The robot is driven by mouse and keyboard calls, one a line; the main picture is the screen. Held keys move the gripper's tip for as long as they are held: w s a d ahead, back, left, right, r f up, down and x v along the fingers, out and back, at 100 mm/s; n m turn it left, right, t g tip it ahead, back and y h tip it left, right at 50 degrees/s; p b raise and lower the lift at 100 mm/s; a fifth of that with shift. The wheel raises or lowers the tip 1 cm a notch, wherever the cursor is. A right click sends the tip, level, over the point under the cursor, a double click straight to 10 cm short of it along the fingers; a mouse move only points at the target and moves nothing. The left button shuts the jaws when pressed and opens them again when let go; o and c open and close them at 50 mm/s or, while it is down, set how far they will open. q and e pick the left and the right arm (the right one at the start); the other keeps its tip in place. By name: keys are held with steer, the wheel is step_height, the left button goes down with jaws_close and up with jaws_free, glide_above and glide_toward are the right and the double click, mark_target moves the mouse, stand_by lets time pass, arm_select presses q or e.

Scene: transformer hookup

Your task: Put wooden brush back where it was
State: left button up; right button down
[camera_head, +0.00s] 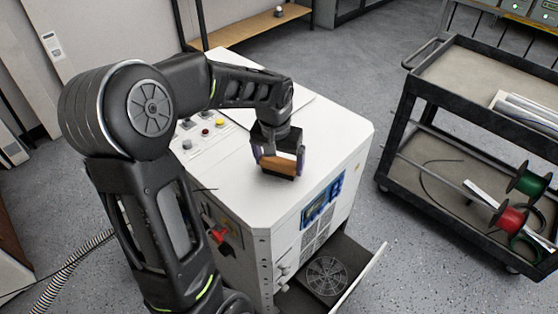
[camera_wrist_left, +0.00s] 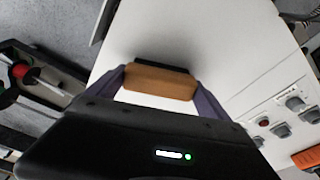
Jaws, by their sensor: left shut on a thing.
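The wooden brush (camera_head: 280,161) is a small brown block with a dark bristle side. My left gripper (camera_head: 278,166) is shut on it, over the white top of the transformer cabinet (camera_head: 335,140). In the left wrist view the brush (camera_wrist_left: 160,81) sits between the two fingers, dark edge facing away from the camera. I cannot tell whether the brush touches the cabinet top or hangs just above it. My right gripper is not in view.
The cabinet's control panel (camera_head: 200,137) with knobs and buttons lies left of the gripper. An open door or drawer (camera_head: 355,280) sticks out at the lower front. A black cart (camera_head: 470,75) with wire spools stands to the right. Much of the cabinet top is clear.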

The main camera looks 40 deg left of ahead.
arm_select(q)
steer(key=o, duration=1)
steer(key=shift+o, duration=0.2)
step_height(320, 180, up, 12)
steer(key=s, duration=0.1)
steer(key=shift+s+d, duration=0.3)
steer(key=shift+s, duration=0.05)
